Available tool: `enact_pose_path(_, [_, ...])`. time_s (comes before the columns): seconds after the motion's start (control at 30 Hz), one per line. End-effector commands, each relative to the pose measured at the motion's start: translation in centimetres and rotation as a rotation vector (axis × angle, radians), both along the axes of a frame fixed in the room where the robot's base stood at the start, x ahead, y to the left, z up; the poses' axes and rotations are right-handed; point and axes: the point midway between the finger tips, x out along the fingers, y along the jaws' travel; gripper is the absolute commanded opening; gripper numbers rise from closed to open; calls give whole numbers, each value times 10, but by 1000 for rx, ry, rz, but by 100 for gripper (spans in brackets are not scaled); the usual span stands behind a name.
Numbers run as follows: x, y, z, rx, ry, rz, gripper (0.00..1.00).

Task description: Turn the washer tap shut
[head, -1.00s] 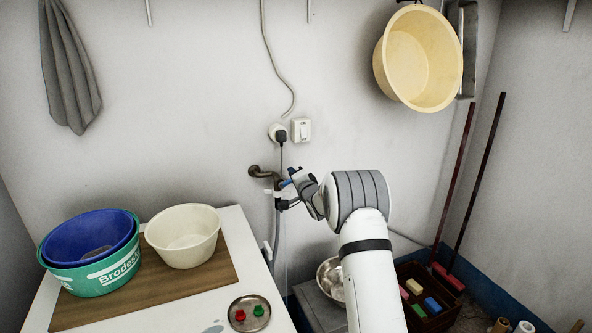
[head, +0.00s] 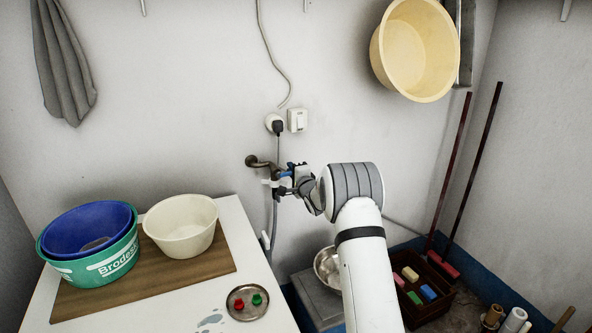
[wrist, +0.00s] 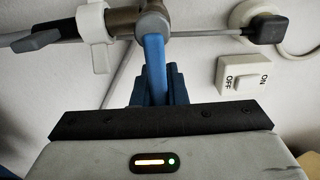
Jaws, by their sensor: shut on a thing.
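The brass wall tap (head: 260,162) sticks out of the wall below the socket. Its blue lever (wrist: 154,62) points down from the tap body in the wrist view, toward my gripper. My gripper (wrist: 156,88) is shut on the blue lever, with its dark blue fingers around the lower end. In the head view my gripper (head: 287,180) is at the tap's right side, and its wrist partly hides the lever. A white fitting with a white handle (wrist: 98,38) sits left of the lever. A grey hose (head: 273,222) hangs below the tap.
A plug and socket (head: 276,124) and a white switch (head: 297,120) are on the wall just above. A white table (head: 243,240) with basins (head: 182,228) stands at left. A metal bowl (head: 326,267) and a crate (head: 436,303) are low at right.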

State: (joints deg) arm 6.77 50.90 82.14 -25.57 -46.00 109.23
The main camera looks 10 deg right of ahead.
Motion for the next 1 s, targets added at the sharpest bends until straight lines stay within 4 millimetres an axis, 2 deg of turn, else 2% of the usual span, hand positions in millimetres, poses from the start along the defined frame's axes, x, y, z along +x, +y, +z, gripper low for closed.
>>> enact_pose_path(0.2, [0,-3,1,3,0,-5,0])
enact_pose_path(0.23, [0,-3,1,3,0,-5,14])
enact_pose_path(0.5, [0,-1,0,2,0,-2,35])
enact_pose_path(0.77, [-2,-1,0,1,0,-2,35])
enact_pose_path(0.87, [-9,-3,0,1,0,-2,35])
enact_pose_path(1.0, [-29,-8,0,2,0,-3,35])
